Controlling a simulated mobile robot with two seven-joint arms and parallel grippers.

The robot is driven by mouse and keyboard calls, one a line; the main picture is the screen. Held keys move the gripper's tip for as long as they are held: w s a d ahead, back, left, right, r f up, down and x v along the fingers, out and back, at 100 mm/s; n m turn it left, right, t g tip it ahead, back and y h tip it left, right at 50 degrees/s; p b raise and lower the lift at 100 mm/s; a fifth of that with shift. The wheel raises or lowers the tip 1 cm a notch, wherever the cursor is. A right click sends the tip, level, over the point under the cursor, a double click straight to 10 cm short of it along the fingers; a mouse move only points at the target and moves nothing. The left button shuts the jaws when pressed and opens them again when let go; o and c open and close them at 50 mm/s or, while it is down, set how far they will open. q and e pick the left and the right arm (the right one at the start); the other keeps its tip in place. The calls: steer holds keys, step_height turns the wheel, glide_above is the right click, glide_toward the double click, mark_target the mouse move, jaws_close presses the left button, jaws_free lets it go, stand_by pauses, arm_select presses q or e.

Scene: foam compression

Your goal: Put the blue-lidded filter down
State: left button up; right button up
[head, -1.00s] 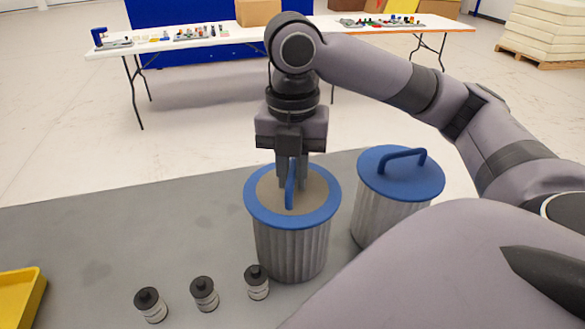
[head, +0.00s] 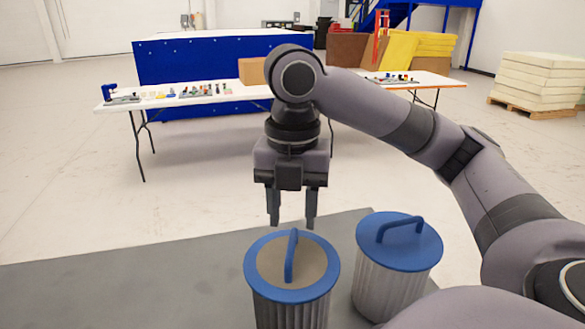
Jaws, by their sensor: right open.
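A pleated filter with a blue rim, a tan top (head: 265,262) and a blue handle (head: 290,255) stands upright on the grey surface. A second pleated filter with a full blue lid (head: 400,252) and a blue handle stands upright just to its right. My right gripper (head: 292,221) is open and empty, pointing down above the tan-topped filter. Its fingers are on either side of the handle's line in the picture, with their tips about level with the handle's top. My left gripper is not in view.
The grey work surface (head: 130,285) is clear to the left of the filters. A white folding table (head: 235,93) with small parts and a cardboard box (head: 252,71) stands behind. Pale foam slabs (head: 540,80) are stacked on a pallet at the far right.

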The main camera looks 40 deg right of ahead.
steer(key=shift+r, duration=2.75)
steer(key=shift+s, duration=0.1)
